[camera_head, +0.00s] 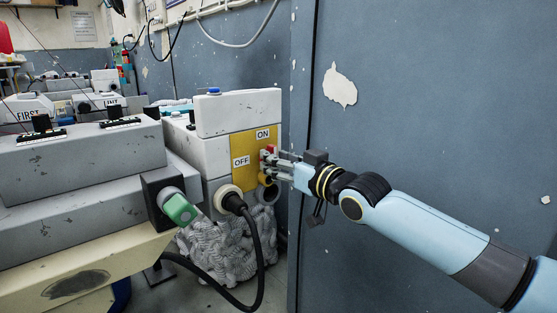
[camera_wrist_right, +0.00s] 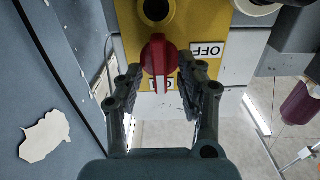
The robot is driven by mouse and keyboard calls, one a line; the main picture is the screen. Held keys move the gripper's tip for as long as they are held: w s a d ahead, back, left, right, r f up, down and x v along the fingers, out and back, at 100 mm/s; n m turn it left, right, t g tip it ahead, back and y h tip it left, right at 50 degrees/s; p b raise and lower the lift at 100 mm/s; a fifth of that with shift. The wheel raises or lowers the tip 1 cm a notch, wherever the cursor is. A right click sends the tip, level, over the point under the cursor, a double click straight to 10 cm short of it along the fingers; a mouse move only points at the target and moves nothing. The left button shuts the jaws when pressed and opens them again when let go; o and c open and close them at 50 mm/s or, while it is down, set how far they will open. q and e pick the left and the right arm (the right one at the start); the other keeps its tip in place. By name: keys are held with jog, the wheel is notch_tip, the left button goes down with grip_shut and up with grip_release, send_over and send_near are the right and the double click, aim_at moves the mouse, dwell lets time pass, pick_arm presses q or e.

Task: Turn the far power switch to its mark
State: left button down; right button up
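The red switch (camera_head: 271,150) is on the yellow panel (camera_head: 242,176) of a grey-white machine, by the ON label (camera_head: 263,134) and the OFF label (camera_head: 241,161). In the right wrist view the red switch (camera_wrist_right: 158,54) has its handle over the ON label (camera_wrist_right: 165,85), partly covering it; the OFF label (camera_wrist_right: 208,50) is clear. My right gripper (camera_head: 271,158) is at the panel. In its wrist view the right gripper (camera_wrist_right: 159,75) is open, with a finger on each side of the switch and gaps visible. My left gripper is not in view.
A black cable and plug (camera_head: 236,204) stick out below the panel, beside a yellow-ringed dark socket (camera_head: 268,191). A green knob (camera_head: 179,209) juts from the nearer machine. A blue wall (camera_head: 420,90) stands close to the right of the panel. Grey yarn (camera_head: 222,250) hangs below.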

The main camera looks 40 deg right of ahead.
notch_tip(320, 180, up, 10)
dwell(0.6)
